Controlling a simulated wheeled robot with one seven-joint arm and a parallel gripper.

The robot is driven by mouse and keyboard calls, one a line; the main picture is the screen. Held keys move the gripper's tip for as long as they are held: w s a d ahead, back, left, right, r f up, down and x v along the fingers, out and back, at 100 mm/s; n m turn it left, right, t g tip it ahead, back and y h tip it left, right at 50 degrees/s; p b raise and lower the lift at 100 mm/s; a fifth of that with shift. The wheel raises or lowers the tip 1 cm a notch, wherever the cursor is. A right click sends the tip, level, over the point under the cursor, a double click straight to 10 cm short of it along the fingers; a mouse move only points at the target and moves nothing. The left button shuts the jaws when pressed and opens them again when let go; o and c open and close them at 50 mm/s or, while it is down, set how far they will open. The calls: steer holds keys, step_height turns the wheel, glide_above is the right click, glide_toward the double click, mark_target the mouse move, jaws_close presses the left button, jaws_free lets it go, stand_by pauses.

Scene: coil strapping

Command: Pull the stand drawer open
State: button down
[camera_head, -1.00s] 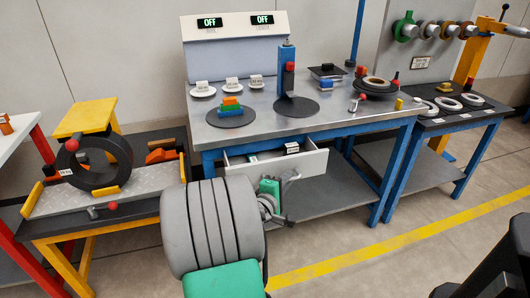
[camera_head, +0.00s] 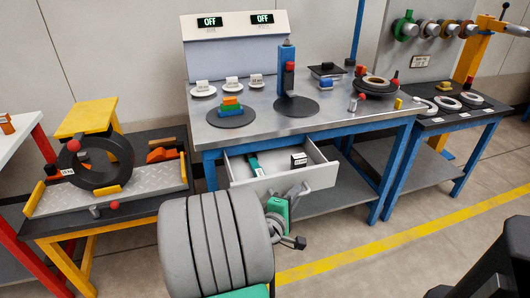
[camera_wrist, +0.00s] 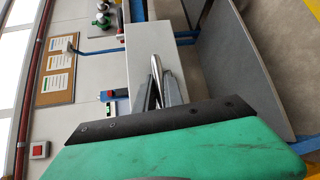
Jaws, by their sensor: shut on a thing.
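The stand drawer (camera_head: 322,178) is a pale grey box under the metal-topped blue stand (camera_head: 360,124). It is pulled out, and its inside shows from above. Its front panel fills the middle of the wrist view (camera_wrist: 150,45). A shiny metal handle (camera_wrist: 157,70) stands out from that panel. My gripper (camera_head: 299,189) is at the drawer front, and its fingers in the wrist view (camera_wrist: 156,92) are shut on the handle. In the head view my own arm hides part of the front's lower left, and the handle is hard to make out.
Inside the drawer lie a green tool (camera_head: 254,165) and a dark box with a white label (camera_head: 299,160). A lower shelf (camera_head: 325,195) sits beneath. A side bench with a black coil (camera_head: 125,165) stands left. Open floor (camera_head: 400,245) lies in front and right.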

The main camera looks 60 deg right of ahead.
steer(key=s+a, duration=0.5)
steer(key=shift+p, duration=0.4)
steer(key=c, duration=0.8)
jaws_free()
steer(key=shift+w+d, duration=0.1)
